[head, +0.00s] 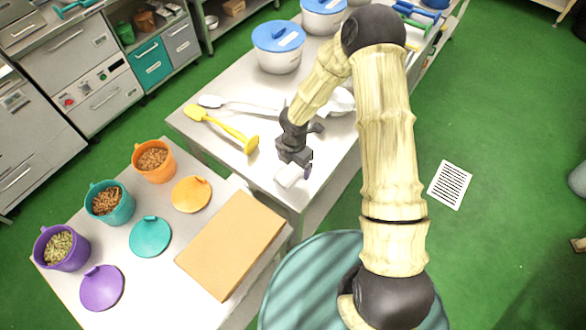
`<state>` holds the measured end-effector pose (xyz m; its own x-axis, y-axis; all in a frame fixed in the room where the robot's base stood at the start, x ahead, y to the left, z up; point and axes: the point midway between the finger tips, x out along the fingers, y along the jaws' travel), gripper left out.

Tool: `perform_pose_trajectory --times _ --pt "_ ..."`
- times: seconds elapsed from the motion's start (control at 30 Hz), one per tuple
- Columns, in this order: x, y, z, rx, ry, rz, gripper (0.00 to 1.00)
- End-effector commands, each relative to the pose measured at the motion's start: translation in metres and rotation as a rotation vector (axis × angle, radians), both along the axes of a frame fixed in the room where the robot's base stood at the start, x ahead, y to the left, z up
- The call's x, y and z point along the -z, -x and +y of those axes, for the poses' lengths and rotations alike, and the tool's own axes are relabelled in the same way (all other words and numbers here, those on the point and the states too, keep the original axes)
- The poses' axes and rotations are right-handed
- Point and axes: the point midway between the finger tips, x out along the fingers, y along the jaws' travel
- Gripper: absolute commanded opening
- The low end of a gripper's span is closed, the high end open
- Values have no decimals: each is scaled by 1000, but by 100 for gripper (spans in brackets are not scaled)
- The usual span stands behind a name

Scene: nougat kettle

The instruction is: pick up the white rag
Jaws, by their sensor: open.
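A yellow tool (222,127) and a white spoon-like tool (240,105) lie behind my gripper. White tubs with blue lids (278,37) stand farther back. A brown board (230,245), coloured lids and filled buckets (153,160) occupy the lower left table.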

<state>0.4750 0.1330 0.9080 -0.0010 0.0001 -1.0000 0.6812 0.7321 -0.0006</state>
Motion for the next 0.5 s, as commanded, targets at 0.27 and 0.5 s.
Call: perform_pose_trajectory --times 0.27,0.5 --pt "12 0 0 0 0 0 85" --pt "12 0 0 0 0 0 85"
